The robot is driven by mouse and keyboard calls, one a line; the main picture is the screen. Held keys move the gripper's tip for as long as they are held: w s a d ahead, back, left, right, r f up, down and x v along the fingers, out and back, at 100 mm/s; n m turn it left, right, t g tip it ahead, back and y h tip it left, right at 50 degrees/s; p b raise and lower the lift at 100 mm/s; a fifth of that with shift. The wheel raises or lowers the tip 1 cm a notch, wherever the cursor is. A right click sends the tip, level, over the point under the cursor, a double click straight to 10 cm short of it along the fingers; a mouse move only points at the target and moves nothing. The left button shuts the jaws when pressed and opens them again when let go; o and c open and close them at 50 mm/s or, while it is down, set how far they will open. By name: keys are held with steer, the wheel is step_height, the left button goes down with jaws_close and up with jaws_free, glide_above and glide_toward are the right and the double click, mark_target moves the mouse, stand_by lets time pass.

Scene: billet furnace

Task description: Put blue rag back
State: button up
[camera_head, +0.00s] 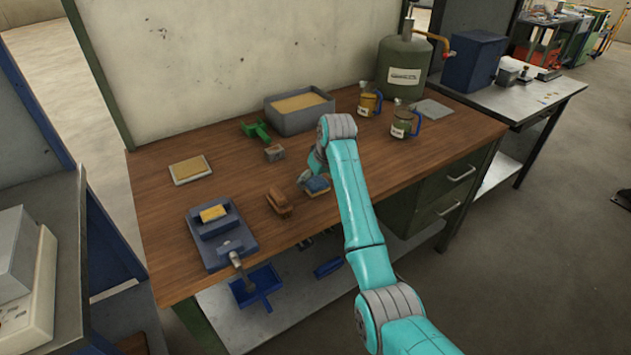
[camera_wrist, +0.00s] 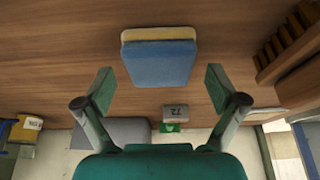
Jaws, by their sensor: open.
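The blue rag (camera_head: 317,184) is a small folded blue pad on the wooden workbench (camera_head: 400,170). A pale yellow layer shows along one edge of it. In the wrist view the rag (camera_wrist: 160,65) lies centred ahead of my fingers, with the yellow layer along its far edge. My gripper (camera_wrist: 160,88) is open and empty, one finger on each side of the rag's line. The fingertips appear short of the rag and not touching it. In the head view my gripper (camera_head: 308,175) is just beside the rag, partly hidden by my arm.
A brown brush-like block (camera_head: 279,202) sits close left of the rag. A grey block (camera_head: 274,153), a green clamp-like piece (camera_head: 255,131) and a grey tray (camera_head: 292,121) stand behind. Two jars (camera_head: 369,103) (camera_head: 402,125) are at right. A blue fixture (camera_head: 222,245) sits front left.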

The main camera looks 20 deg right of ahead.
steer(key=v, duration=1.1)
steer(key=shift+s, duration=0.1)
